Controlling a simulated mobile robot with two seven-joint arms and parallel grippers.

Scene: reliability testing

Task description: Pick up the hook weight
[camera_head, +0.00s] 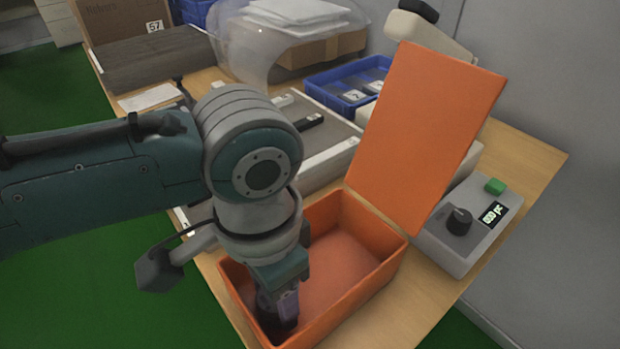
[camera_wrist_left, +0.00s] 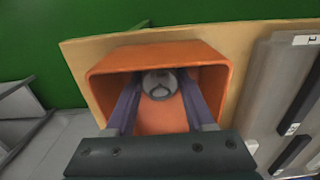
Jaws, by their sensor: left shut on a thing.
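The hook weight (camera_wrist_left: 160,90) is a round grey metal piece, seen from above in the left wrist view between my two purple-grey fingers. My left gripper (camera_head: 283,306) reaches down into the open orange box (camera_head: 388,262), near its front left corner. It is shut on the weight, and the fingers also show in the left wrist view (camera_wrist_left: 160,82). My right gripper is in neither view.
The box's orange lid (camera_head: 430,135) stands open behind it. A grey control box (camera_head: 470,222) with a black knob and green button is at its right. A blue tray (camera_head: 335,88) and a clear dome (camera_head: 245,45) stand farther back. The box's right half is empty.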

